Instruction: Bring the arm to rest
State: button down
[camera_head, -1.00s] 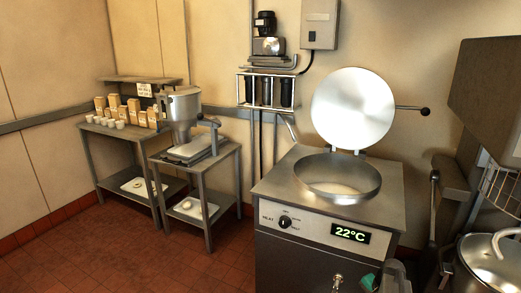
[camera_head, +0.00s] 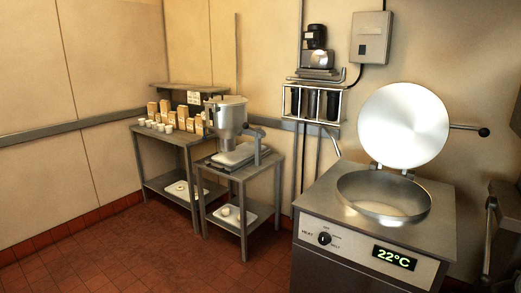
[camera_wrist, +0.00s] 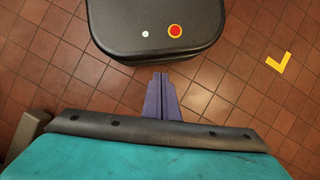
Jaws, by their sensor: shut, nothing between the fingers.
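My gripper (camera_wrist: 161,78) shows in the wrist view, with its dark purple fingers shut together and nothing between them. It points down over the red-brown tiled floor, close to the edge of a black rounded housing (camera_wrist: 110,35) with a red button, which looks like my own base. A teal part and a dark bar of my arm fill the bottom of that view. The arm and gripper are not in the head view.
A steel kettle cabinet (camera_head: 375,235) with its round lid (camera_head: 403,124) raised and a 22°C display stands at right. Two side tables (camera_head: 240,173) hold a dispenser (camera_head: 229,118), cartons and cups. The tiled floor (camera_head: 130,250) at left is clear. A yellow mark (camera_wrist: 279,63) lies on the floor.

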jog(key=s+a+f+n+g+h, duration=0.1)
jog(key=s+a+n, duration=0.2)
jog(key=s, duration=0.4)
jog(key=shift+s+f, duration=0.25)
jog(key=shift+f, duration=0.1)
jog(key=shift+a, duration=0.1)
dwell(0.6)
